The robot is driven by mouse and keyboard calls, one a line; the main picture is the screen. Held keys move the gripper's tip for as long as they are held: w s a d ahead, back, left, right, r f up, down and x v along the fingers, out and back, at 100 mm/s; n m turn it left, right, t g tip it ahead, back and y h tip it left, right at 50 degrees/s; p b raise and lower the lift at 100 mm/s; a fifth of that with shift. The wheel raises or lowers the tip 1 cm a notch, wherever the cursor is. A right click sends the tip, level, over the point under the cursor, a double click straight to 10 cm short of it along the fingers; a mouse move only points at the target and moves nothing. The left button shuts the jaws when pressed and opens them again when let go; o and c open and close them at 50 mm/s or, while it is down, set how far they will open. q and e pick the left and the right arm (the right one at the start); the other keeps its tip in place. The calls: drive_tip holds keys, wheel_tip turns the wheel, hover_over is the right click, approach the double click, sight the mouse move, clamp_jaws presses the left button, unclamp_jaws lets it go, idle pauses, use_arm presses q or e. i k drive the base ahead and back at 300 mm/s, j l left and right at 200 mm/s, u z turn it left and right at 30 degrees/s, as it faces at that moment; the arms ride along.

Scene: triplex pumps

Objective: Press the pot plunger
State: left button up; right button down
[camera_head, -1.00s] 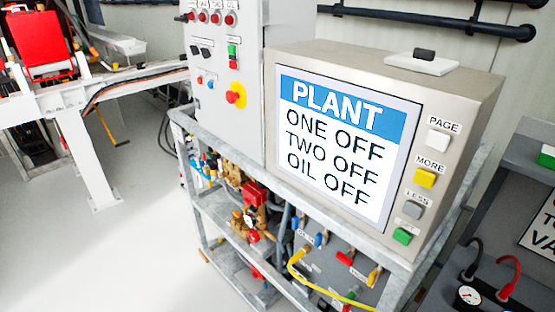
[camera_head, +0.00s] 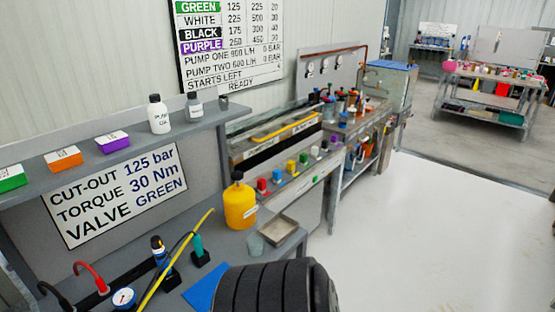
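I cannot pick out the pot plunger for certain. Several small pots or canisters, some with red tops (camera_head: 340,97), stand on the bench in the middle distance. They are too small to make out any plunger on them. Neither of my grippers is in view. A black ribbed shape fills the bottom middle and hides part of the near bench; I cannot tell what it is.
The near grey bench (camera_head: 232,243) holds a yellow jug (camera_head: 240,205), a metal tray (camera_head: 278,230), a gauge (camera_head: 123,298) and hoses. A shelf (camera_head: 90,152) above it carries bottles and small boxes. Open white floor (camera_head: 420,230) lies to the right.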

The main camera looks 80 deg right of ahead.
sight(237, 176)
drive_tip(key=z, duration=2.45)
